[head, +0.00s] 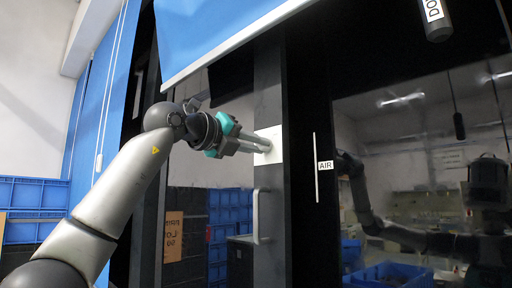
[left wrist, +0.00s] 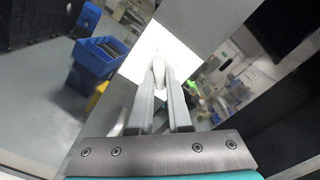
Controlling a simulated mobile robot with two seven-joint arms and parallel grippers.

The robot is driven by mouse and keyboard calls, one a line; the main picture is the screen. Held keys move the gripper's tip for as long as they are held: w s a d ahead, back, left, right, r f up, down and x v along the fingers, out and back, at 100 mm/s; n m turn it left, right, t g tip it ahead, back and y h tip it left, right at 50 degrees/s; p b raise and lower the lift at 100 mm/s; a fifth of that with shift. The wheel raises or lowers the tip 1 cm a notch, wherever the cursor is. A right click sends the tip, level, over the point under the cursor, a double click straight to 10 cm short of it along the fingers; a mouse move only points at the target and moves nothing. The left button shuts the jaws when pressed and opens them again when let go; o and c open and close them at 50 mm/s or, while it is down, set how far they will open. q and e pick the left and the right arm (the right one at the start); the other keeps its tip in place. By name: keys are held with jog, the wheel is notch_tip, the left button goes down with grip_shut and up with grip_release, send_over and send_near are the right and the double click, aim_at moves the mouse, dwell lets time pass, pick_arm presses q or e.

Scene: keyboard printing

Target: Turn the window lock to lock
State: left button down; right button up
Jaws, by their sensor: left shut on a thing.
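The window lock shows as a white plate (head: 275,154) on the dark grey window frame (head: 267,100) in the head view. In the left wrist view, its light-coloured lever (left wrist: 158,68) stands out in front of the bright white plate (left wrist: 160,50). My left gripper (head: 264,145) reaches the plate from the left. Its two fingers (left wrist: 159,90) are shut on the lever, near their tips. The fingers hide part of the lever, so its exact angle is hard to tell. My right gripper is not directly in view.
A blue blind (head: 215,35) hangs above the arm. A pale vertical handle (head: 257,215) is on the frame below the lock. Dark glass (head: 420,130) to the right reflects the room and my body. Blue crates (head: 35,195) stand at the left.

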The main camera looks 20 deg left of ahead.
pick_arm(q)
jog(key=shift+r+n, duration=0.1)
jog(key=shift+n, duration=0.3)
jog(key=c, duration=0.9)
grip_release()
jog(key=shift+o, duration=0.2)
jog(key=b+v, duration=0.4)
jog(key=v, duration=1.1)
jog(key=shift+s, duration=0.15)
